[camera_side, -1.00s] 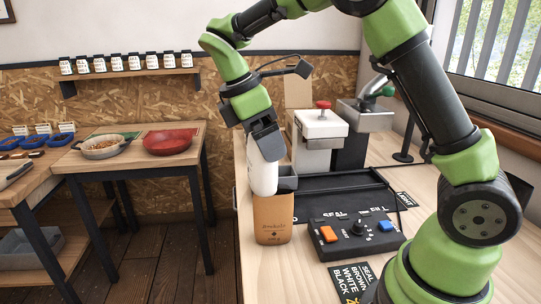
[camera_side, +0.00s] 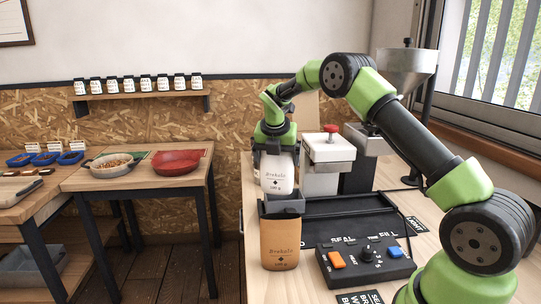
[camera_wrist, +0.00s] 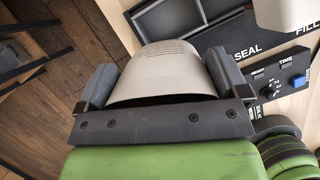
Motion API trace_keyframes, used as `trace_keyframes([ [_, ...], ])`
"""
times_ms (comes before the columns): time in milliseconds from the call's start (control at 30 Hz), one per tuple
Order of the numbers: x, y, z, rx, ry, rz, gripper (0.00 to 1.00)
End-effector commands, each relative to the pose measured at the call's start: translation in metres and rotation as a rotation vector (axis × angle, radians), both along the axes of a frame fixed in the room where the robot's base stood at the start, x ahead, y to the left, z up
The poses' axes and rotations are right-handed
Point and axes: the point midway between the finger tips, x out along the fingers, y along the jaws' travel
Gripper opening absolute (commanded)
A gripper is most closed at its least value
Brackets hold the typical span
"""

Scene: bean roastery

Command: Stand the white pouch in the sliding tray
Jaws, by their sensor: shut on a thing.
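The white pouch (camera_side: 277,174) hangs upright with its printed label toward the side camera. My gripper (camera_side: 275,150) is shut on its upper part. In the wrist view the pouch (camera_wrist: 165,65) sits between the two fingers. A dark grey tray (camera_side: 284,205), seemingly the sliding tray, is directly below the pouch at the near end of a black track. The pouch's lower edge meets the tray's rim in the side view; I cannot tell whether it is inside or just above or behind.
A brown pouch (camera_side: 280,242) stands in front of the tray, hiding part of it. A black control box (camera_side: 365,259) with orange and blue buttons is to the right. A white machine with a red knob (camera_side: 329,146) stands behind. The bench's left edge is close by.

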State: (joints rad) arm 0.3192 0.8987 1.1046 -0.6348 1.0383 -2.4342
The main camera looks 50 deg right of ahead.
Motion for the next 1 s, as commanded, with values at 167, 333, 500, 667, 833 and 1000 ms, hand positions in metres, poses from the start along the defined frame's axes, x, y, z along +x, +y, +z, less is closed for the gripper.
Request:
trace_keyframes([
  [167,0.007,-0.03,-0.009,0.0,-0.003,0.2,0.6],
  [333,0.01,-0.042,-0.011,-0.001,-0.001,0.295,0.6],
  [500,0.011,-0.046,-0.015,0.0,0.001,0.326,0.6],
  [667,0.01,-0.045,-0.025,0.001,0.001,0.327,0.6],
  [833,0.01,-0.045,-0.042,0.001,0.004,0.328,0.6],
  [1000,0.011,-0.045,-0.056,0.0,0.002,0.328,0.6],
])
